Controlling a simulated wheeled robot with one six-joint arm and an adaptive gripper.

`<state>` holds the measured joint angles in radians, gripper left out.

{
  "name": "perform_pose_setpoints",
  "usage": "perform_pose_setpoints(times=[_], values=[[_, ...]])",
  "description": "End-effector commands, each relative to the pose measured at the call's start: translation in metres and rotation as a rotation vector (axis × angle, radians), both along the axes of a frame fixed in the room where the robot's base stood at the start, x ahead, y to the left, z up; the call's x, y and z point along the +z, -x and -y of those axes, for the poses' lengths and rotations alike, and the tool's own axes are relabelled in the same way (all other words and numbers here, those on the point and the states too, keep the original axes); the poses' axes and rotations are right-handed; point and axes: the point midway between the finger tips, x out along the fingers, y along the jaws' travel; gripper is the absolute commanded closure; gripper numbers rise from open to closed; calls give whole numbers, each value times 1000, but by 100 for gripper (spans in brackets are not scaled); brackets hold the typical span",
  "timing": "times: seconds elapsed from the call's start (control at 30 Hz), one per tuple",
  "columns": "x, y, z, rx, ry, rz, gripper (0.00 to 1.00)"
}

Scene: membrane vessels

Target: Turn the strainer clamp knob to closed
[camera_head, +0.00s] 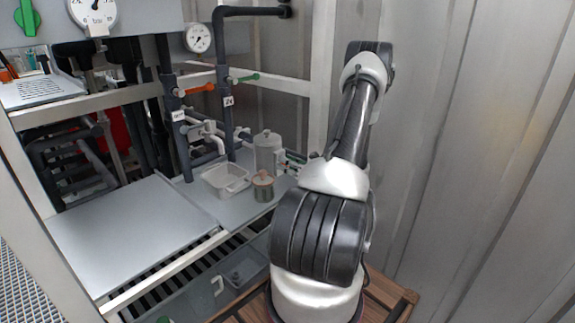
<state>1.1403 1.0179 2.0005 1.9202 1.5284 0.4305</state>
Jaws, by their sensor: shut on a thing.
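I cannot make out the strainer clamp knob. Small pale, dark and greenish parts (288,160) show just left of my arm, beside a grey lidded canister (267,150). They are too small to tell whether they belong to the strainer or to my arm. My arm rises in the right half of the view, and its bulk hides what lies behind it. My gripper does not show clearly, so its place relative to the knob is hidden.
A pale open tray (226,193) and a small jar with a brownish lid (263,180) stand near the canister. Dark upright pipes carry an orange-handled valve (198,89) and a green-handled valve (245,78). The grey bench top (130,235) at left is clear. A corrugated wall (480,150) bounds the right.

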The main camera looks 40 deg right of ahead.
Motion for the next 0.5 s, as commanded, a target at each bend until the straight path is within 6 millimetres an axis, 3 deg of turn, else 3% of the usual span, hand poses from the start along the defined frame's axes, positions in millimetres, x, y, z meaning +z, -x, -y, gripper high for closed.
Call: perform_pose_setpoints(times=[0.5], values=[[-1,0,2,-1,-485,-38,95]])
